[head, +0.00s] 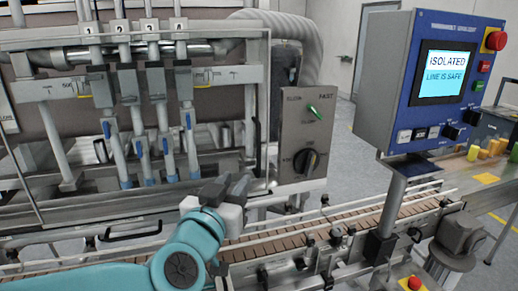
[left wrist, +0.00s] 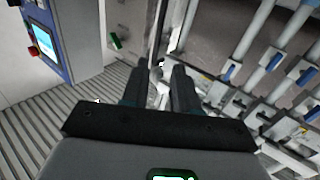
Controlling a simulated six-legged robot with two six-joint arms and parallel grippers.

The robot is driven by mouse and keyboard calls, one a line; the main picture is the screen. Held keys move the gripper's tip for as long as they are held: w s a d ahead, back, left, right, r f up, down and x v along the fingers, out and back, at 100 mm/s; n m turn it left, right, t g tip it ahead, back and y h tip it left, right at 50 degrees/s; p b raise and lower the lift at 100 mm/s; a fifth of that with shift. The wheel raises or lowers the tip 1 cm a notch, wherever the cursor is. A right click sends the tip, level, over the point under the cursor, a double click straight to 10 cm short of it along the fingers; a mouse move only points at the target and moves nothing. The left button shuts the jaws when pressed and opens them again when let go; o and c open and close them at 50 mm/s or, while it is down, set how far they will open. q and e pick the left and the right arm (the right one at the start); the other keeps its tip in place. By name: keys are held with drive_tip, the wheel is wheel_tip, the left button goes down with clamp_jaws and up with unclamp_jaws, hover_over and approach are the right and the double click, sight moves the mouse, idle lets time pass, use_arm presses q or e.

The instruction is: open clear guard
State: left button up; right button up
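The clear guard is hard to make out against the filler. A black bar handle (head: 130,232) at the lower front of the filler, left of my gripper, looks like part of it, but I cannot tell for sure. My left gripper (head: 228,188) is in front of the filler, above the conveyor and right of that handle. In the left wrist view its two dark fingers (left wrist: 160,88) stand apart with a gap, and I see nothing held between them. My right gripper is out of view.
Filler nozzles (head: 150,150) with blue marks stand behind my gripper. A grey switch box (head: 305,130) is to the right. A blue control panel (head: 430,80) reads "ISOLATED, LINE IS SAFE". The conveyor (head: 340,218) with its rails runs across the front. Yellow and orange items (head: 480,152) lie far right.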

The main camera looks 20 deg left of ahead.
use_arm(q)
approach(258, 154)
drive_tip(key=w, duration=0.1)
drive_tip(key=w+p, duration=0.1)
drive_tip(key=w, duration=0.1)
drive_tip(key=w+p, duration=0.1)
drive_tip(key=w, duration=0.1)
drive_tip(key=shift+w+a+r, duration=0.15)
drive_tip(key=shift+w+r, duration=0.05)
drive_tip(key=shift+r, duration=0.05)
drive_tip(key=w, duration=0.2)
drive_tip(key=w+p, duration=0.1)
drive_tip(key=w, duration=0.2)
drive_tip(key=shift+f, duration=0.25)
drive_tip(key=shift+s+r, duration=0.15)
drive_tip(key=shift+w, duration=0.3)
drive_tip(key=shift+c, duration=0.9)
clamp_jaws()
